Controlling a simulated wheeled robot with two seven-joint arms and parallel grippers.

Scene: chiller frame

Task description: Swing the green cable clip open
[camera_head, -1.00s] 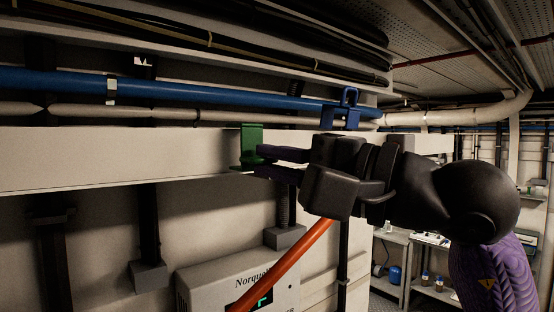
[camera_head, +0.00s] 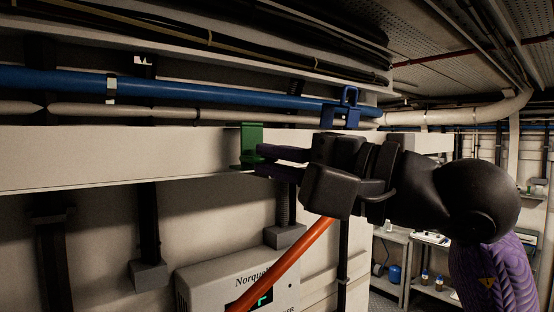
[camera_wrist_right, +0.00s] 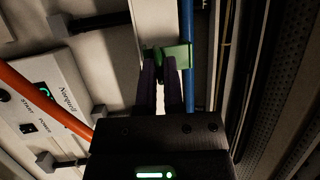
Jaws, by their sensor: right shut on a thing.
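The green cable clip (camera_head: 250,142) sits on the pale beam, left of centre in the head view. It also shows in the right wrist view (camera_wrist_right: 168,55), at the far end of the fingers. My right gripper (camera_head: 262,161) comes in from the right, with its purple fingers reaching the clip. It is shut on the clip's lower part; the exact contact is partly hidden by the fingers. In the wrist view the two fingers (camera_wrist_right: 160,72) meet the clip, with a narrow gap between them. My left gripper is not in view.
A blue pipe (camera_head: 200,92) and a pale pipe run above the beam. An orange-red bar (camera_head: 285,265) slants below, in front of a grey Norquell box (camera_head: 205,285). Shelves stand at the right.

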